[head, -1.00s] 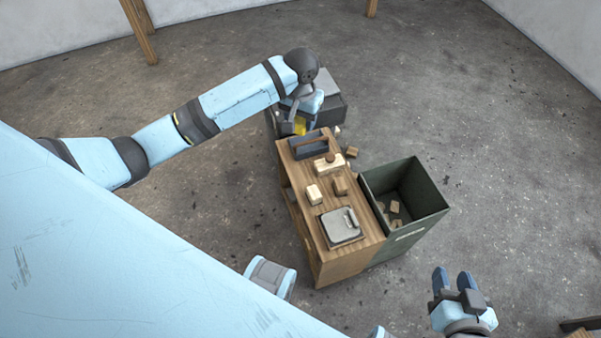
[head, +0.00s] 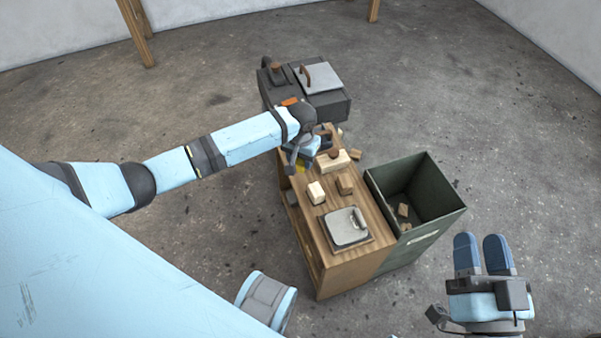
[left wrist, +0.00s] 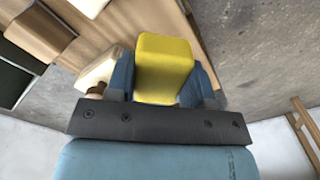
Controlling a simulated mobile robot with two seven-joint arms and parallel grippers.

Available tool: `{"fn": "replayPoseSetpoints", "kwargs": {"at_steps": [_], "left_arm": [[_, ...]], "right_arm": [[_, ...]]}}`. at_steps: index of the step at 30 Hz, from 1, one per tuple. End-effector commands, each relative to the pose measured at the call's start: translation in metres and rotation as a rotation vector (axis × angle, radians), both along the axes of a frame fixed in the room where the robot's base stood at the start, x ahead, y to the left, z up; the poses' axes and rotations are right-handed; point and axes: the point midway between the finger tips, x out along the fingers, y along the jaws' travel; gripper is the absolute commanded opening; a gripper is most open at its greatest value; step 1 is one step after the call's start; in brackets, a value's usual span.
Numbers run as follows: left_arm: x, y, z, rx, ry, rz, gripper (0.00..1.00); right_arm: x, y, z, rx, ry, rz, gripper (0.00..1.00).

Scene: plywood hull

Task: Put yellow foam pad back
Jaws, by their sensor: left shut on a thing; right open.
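The yellow foam pad (left wrist: 165,68) is a small block with rounded edges. In the left wrist view it sits between the two blue fingers of my left gripper (left wrist: 162,85), which is shut on it. In the head view my left gripper (head: 302,161) is over the far left end of the wooden workbench (head: 345,269), and only a bit of yellow shows beneath it. I cannot tell whether the pad touches the bench top. My right gripper (head: 482,252) is open and empty over the floor at the lower right.
On the bench are a pale block (head: 316,192), a brown block (head: 345,184), a pale block with a round knob (head: 336,161) and a metal-lidded box (head: 346,227). A green bin (head: 434,219) with wood scraps adjoins it right. A dark machine (head: 328,107) stands beyond.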

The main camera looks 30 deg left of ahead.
Motion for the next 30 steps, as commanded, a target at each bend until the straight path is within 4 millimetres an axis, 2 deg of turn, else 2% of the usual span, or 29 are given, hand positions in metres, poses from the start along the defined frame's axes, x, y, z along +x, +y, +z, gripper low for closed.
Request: {"fn": "replayPoseSetpoints", "kwargs": {"at_steps": [1, 5, 9, 13, 25, 26, 27, 29, 30], "left_arm": [[0.0, 0.0, -0.007, 0.0, 0.0, 0.001, 0.29], [0.0, 0.0, -0.013, 0.0, -0.001, 0.0, 0.29], [0.0, 0.0, -0.032, 0.001, 0.001, 0.001, 0.29], [0.0, 0.0, -0.051, 0.001, 0.001, 0.001, 0.29], [0.0, 0.0, -0.054, -0.001, 0.0, 0.001, 0.29], [0.0, 0.0, -0.055, -0.001, -0.001, 0.001, 0.5], [0.0, 0.0, -0.055, -0.001, -0.001, 0.0, 0.59], [0.0, 0.0, -0.055, -0.001, -0.001, 0.0, 0.73], [0.0, 0.0, -0.055, -0.001, -0.001, 0.0, 0.74]], "right_arm": [[0.0, 0.001, 0.0, 0.006, -0.008, 0.003, 0.43], [0.0, 0.002, 0.002, 0.015, -0.019, 0.008, 0.43], [-0.002, 0.004, 0.003, 0.032, -0.039, 0.02, 0.43], [0.0, 0.005, -0.011, 0.011, 0.004, 0.03, 0.43], [0.0, 0.005, -0.008, 0.007, 0.01, 0.03, 0.43], [0.0, 0.005, -0.008, 0.008, 0.009, 0.03, 0.43], [0.0, 0.005, -0.009, 0.008, 0.009, 0.03, 0.43], [0.0, 0.005, -0.009, 0.008, 0.009, 0.03, 0.43], [0.0, 0.005, -0.009, 0.008, 0.009, 0.03, 0.43]]}}
